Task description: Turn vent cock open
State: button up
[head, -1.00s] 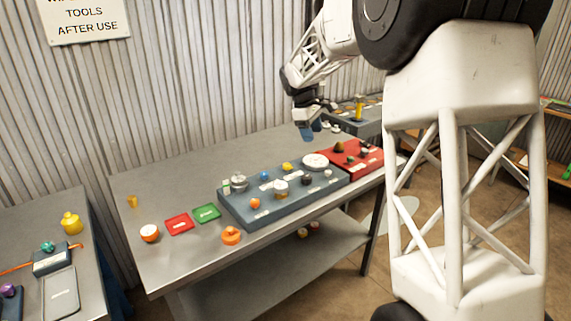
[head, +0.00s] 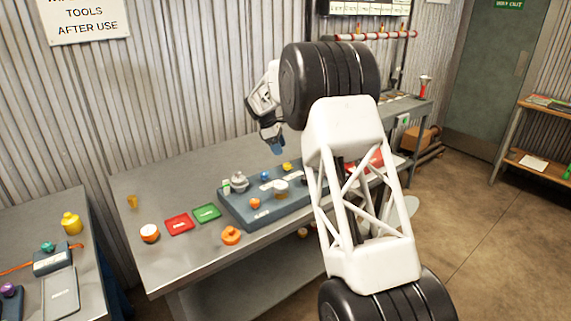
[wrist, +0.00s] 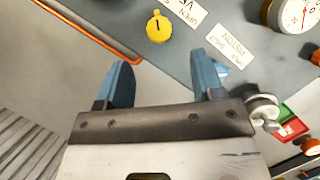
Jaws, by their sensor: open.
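The blue-grey panel (head: 240,210) on the bench carries several small fittings, and none is clearly readable as the vent cock. A yellow knob (head: 287,166) sits near its back edge; in the wrist view this knob (wrist: 158,27) shows a dark line on its face and a partly cut-off label beside it. A blue knob (head: 265,176) is to its left, and an orange knob (head: 255,203) is nearer the front. My gripper (head: 277,150) is above the panel's back edge, close to the yellow knob. In the wrist view its blue fingers (wrist: 165,85) are apart and empty.
A round gauge (wrist: 292,14) and a silver fitting (wrist: 263,110) stand on the panel. My arm hides much of the red panel (head: 372,158).

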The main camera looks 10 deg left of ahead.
aim_at(286, 164)
jog(key=shift+w+a+f, duration=0.1)
jog(key=shift+a, duration=0.05)
dwell(0.3)
jog(key=shift+x, duration=3.9)
jog(key=shift+c, duration=0.3)
jog(key=c, duration=0.9)
